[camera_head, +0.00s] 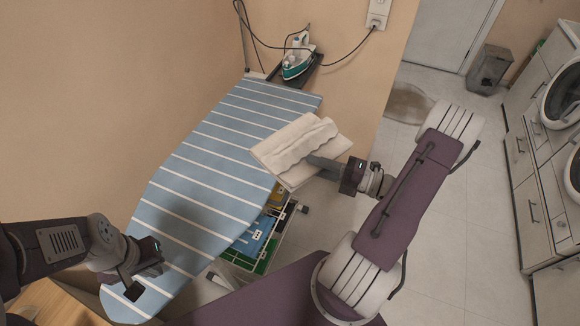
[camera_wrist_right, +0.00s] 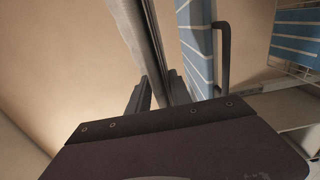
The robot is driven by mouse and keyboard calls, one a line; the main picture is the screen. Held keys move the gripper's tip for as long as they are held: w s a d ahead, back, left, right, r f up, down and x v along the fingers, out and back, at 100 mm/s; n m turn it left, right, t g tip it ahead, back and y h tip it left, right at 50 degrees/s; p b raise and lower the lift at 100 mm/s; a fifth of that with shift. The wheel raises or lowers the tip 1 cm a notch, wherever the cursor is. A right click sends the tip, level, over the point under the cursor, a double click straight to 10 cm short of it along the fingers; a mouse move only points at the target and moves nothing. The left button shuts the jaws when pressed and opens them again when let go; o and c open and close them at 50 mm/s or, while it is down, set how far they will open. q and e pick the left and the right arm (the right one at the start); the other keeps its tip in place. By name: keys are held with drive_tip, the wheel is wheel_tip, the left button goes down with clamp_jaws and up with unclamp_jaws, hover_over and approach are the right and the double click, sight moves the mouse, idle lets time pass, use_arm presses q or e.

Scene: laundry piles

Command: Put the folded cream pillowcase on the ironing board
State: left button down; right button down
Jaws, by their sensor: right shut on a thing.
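The folded cream pillowcase (camera_head: 290,143) is in my right gripper (camera_head: 318,162), which is shut on its right side. It overlaps the right edge of the ironing board (camera_head: 205,160) in the head view; whether it touches the board is unclear. In the right wrist view the pillowcase (camera_wrist_right: 142,40) runs up from between the fingers (camera_wrist_right: 158,92), with the blue striped board (camera_wrist_right: 196,40) just to its right. The board top is light blue with white stripes and bare. My left gripper (camera_head: 142,280) is over the board's near end, holding nothing I can see; its finger gap is unclear.
A teal and white iron (camera_head: 297,58) sits on a dark rest (camera_head: 312,72) at the board's far end, its cord running to a wall outlet (camera_head: 377,12). Below the board's right edge are colored folded items (camera_head: 258,240). Washers (camera_head: 562,95) and a bin (camera_head: 489,69) stand at right.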

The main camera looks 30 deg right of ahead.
drive_tip(key=w+a+f, duration=0.1)
drive_tip(key=w, duration=0.1)
drive_tip(key=w+a+f, duration=0.1)
drive_tip(key=w, duration=0.1)
drive_tip(key=w+a+f, duration=0.1)
drive_tip(key=w+f, duration=0.1)
drive_tip(key=shift+a, duration=0.3)
drive_tip(key=shift+f, duration=2)
drive_tip(key=shift+s+b, duration=0.1)
drive_tip(key=shift+b, duration=0.25)
drive_tip(key=shift+f, duration=0.2)
drive_tip(key=c, duration=1.5)
unclamp_jaws()
drive_tip(key=shift+o, duration=0.2)
drive_tip(key=shift+r, duration=0.15)
